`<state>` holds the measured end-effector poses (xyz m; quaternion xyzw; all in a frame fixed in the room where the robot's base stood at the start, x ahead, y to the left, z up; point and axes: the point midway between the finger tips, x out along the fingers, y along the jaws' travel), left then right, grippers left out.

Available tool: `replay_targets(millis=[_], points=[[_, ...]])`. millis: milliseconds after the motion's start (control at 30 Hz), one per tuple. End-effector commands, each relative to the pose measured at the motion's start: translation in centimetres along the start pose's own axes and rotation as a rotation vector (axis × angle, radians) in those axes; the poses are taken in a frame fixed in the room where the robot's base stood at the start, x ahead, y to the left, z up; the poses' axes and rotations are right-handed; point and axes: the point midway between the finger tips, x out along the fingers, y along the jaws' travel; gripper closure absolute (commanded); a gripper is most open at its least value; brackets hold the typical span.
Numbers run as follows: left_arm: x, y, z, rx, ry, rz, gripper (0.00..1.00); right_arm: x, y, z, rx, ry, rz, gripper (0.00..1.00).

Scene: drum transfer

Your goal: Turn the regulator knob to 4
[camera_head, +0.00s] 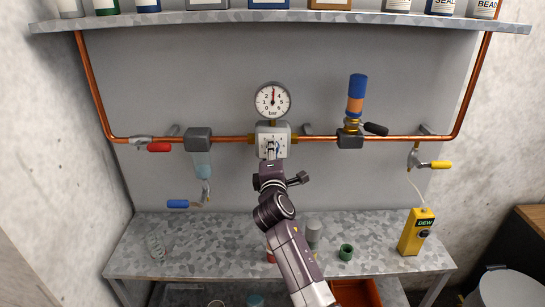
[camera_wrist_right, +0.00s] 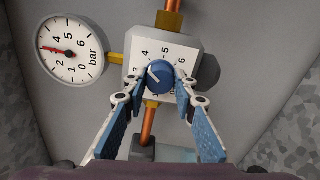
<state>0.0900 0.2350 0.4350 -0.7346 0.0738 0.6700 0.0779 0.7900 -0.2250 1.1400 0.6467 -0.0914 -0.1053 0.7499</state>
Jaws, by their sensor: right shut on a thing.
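The blue regulator knob (camera_wrist_right: 160,77) sits on a white numbered dial plate (camera_wrist_right: 177,52) in the right wrist view. Its white mark points up and left, near the 4; the exact reading is hard to tell. My right gripper (camera_wrist_right: 159,84) is shut on the knob, one finger on each side. In the head view the right gripper (camera_head: 271,158) reaches up to the regulator (camera_head: 265,132) and hides most of the knob. The round pressure gauge (camera_head: 273,101) above it has its red needle near 3; it also shows in the wrist view (camera_wrist_right: 68,50). My left gripper is not in view.
Copper pipe (camera_head: 315,138) runs both ways from the regulator. A red-handled valve (camera_head: 158,147), a filter bowl (camera_head: 201,162) and a blue-and-orange cylinder (camera_head: 356,95) are fitted along it. A yellow DEW meter (camera_head: 416,232) stands on the bench (camera_head: 380,262). A shelf (camera_head: 240,17) hangs above.

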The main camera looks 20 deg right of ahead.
Motion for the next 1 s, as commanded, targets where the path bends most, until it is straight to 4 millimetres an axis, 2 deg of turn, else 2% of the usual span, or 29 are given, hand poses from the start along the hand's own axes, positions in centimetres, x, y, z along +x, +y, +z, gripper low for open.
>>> replay_targets(millis=[333,867,900,1000], points=[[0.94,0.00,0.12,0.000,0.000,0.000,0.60,0.00,-0.32,-0.02,0.130,-0.001,-0.006,0.99],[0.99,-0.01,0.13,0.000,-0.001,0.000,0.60,-0.01,-0.29,-0.04,0.148,0.000,-0.006,0.99],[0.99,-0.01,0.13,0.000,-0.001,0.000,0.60,-0.01,-0.29,-0.04,0.148,0.000,-0.006,0.70],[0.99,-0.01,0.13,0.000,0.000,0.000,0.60,-0.01,-0.25,-0.03,0.148,0.000,-0.005,0.59]])
